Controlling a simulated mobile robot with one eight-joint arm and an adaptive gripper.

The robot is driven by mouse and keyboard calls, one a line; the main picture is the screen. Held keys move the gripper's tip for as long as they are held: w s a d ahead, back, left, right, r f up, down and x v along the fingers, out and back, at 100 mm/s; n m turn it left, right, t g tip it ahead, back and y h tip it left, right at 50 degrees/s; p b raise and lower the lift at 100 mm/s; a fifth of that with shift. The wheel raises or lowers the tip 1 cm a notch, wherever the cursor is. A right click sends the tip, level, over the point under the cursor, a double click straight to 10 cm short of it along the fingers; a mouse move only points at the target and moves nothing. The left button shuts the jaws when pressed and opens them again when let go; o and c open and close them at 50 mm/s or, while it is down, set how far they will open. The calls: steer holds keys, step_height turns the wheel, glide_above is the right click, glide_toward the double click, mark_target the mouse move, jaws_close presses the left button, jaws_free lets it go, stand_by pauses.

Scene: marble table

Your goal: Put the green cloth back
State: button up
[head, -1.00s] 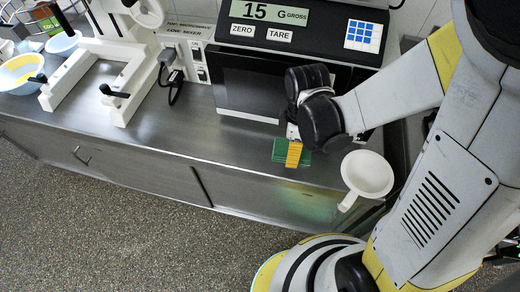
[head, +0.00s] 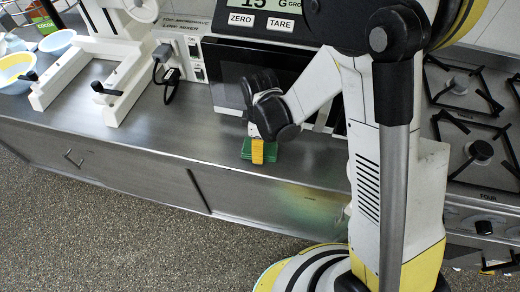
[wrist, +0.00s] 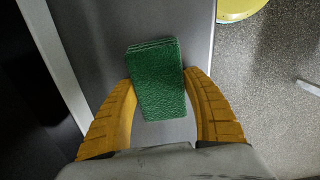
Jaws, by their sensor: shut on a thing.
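The green cloth (wrist: 157,82) is a folded, flat-sided block between the two yellow fingers of my gripper (wrist: 160,103) in the wrist view. The fingers touch its left and right sides, so my gripper is shut on it. In the head view the green cloth (head: 247,150) shows at the front part of the steel counter, below my gripper (head: 257,150). I cannot tell whether the cloth touches the counter or hangs just above it.
The steel counter (head: 150,135) is clear left of my gripper. A microwave (head: 228,85) stands behind it. A white frame (head: 115,110) and bowls (head: 15,72) are at the left, a stove (head: 470,120) at the right. The counter's front edge drops to the floor.

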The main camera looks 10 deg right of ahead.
steer(key=shift+r, duration=0.15)
steer(key=shift+f, duration=0.3)
steer(key=o, duration=1)
steer(key=shift+r, duration=0.2)
